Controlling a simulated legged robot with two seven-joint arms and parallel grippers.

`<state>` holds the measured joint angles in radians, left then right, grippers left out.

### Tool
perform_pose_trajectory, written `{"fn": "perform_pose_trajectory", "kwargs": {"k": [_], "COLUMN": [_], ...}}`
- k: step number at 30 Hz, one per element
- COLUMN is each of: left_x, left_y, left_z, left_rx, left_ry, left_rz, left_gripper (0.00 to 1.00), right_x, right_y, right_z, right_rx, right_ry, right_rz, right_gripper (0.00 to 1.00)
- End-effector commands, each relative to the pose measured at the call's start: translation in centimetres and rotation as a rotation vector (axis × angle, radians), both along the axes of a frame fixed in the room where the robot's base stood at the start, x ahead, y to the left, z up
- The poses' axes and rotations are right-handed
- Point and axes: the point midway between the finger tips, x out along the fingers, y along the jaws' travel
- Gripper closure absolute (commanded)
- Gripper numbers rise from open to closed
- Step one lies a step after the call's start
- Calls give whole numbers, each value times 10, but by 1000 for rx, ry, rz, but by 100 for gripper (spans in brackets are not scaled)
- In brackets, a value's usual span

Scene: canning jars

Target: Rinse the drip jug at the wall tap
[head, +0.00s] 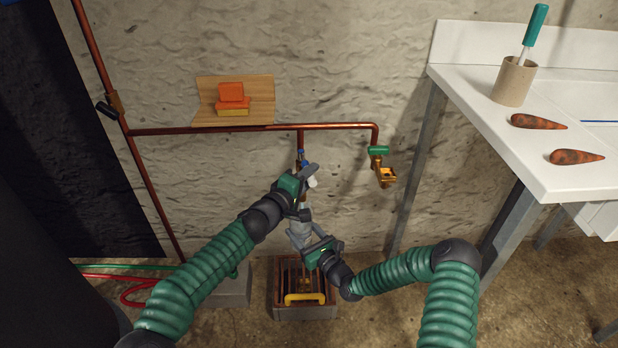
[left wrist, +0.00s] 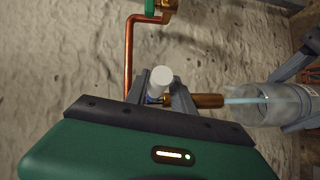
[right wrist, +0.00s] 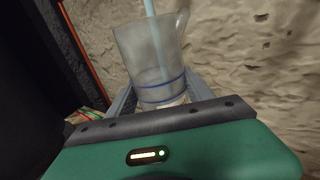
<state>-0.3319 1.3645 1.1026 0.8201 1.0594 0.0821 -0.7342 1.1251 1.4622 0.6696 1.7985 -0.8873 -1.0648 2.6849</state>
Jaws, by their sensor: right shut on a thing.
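The clear drip jug (head: 299,234) is in my right gripper (head: 313,246), below the wall tap. The right wrist view shows the jug (right wrist: 150,60) with a blue band low on its wall, between the fingers. My left gripper (head: 304,180) is at the tap, its fingers apart on either side of the tap's white-capped knob (left wrist: 161,76); contact is unclear. From the copper spout (left wrist: 207,101), a pale blue stream of water (left wrist: 245,100) runs into the mouth of the jug. The gripper partly hides the tap in the head view.
A grated drain box (head: 305,312) with a yellow handle (head: 305,298) stands on the floor below. A brass tap with a green handle (head: 378,150) is to the right. A wooden shelf (head: 262,92) holds sponges. A white bench (head: 470,95) stands at right.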

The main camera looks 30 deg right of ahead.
Motion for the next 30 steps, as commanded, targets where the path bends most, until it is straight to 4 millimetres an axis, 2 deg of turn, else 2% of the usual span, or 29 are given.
{"fn": "perform_pose_trajectory", "kwargs": {"k": [8, 13, 22, 26, 30], "left_x": [-6, -15, -41, -48, -50], "left_y": [12, 34, 91, 104, 107], "left_z": [-10, 3, 13, 14, 15], "left_rx": [6, -3, 1, 2, 2], "left_ry": [20, 7, -1, 1, 0], "left_rz": [2, -1, 2, 1, 0], "left_gripper": [70, 70, 70, 70, 70], "right_x": [0, 0, 0, 0, 0], "right_y": [0, 0, 0, 0, -1], "right_z": [1, 1, 1, 0, 0], "right_rx": [0, -1, 0, 0, 1], "right_ry": [-1, -1, -1, -1, -1], "right_rz": [0, 0, 0, 0, 0], "right_gripper": [100, 100, 100, 100, 100]}}
